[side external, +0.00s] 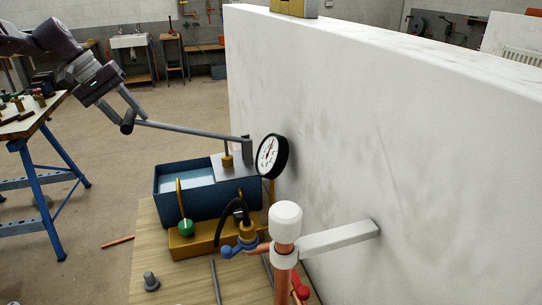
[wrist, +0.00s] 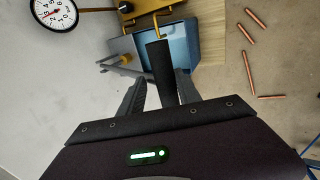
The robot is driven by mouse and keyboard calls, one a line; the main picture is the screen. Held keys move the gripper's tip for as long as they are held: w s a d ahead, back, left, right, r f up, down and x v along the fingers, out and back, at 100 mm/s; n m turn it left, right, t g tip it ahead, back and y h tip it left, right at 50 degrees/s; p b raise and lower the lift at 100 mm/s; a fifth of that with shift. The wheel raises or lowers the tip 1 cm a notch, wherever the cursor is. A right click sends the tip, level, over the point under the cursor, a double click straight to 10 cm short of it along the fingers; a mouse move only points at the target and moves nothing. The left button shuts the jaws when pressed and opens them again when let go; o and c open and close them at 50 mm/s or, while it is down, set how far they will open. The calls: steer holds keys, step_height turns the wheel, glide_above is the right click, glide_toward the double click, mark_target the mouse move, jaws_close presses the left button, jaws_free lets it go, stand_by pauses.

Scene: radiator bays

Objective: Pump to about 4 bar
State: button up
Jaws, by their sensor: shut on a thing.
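The test pump has a blue water tank (side external: 205,205), which also shows in the wrist view (wrist: 183,50). Its grey lever (side external: 190,132) slopes gently down from my gripper to the pump head. My gripper (side external: 128,115) is shut on the lever's dark grip (wrist: 160,70), to the left of the tank and above its rim. The round white gauge (side external: 270,156) stands at the pump's right end. It also shows at the top left of the wrist view (wrist: 54,13), partly cut off. Its needle is visible, but I cannot read the pressure surely.
A green knob (side external: 186,227) is on the pump's front, with a blue valve handle (side external: 232,252) and a red handle (side external: 300,288) nearby. A white-capped copper pipe (side external: 285,232) stands before the white wall (side external: 400,140). A blue-legged bench (side external: 40,200) is at left.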

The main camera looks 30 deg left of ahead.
steer(key=shift+d+f, duration=0.1)
steer(key=shift+f, duration=0.05)
stand_by(0.3)
steer(key=shift+s+f, duration=0.25)
steer(key=shift+f, duration=0.35)
steer(key=shift+t+h, duration=0.7)
steer(key=shift+h, duration=0.1)
steer(key=shift+s+a+f, duration=0.15)
steer(key=shift+a+f, duration=0.05)
steer(key=shift+f, duration=0.6)
steer(key=shift+s+a+f, duration=0.15)
steer(key=shift+a+f, duration=0.1)
steer(key=shift+f, duration=0.55)
steer(key=shift+s+a+f, duration=0.15)
steer(key=shift+a+f, duration=0.05)
steer(key=shift+f, duration=0.6)
steer(key=shift+f+t+h, duration=0.7)
steer(key=shift+f, duration=2)
step_height(320, 180, up, 6)
steer(key=g+y, duration=0.1)
steer(key=shift+d+g+y, duration=0.15)
steer(key=shift+g+y, duration=0.15)
steer(key=shift+w, duration=0.1)
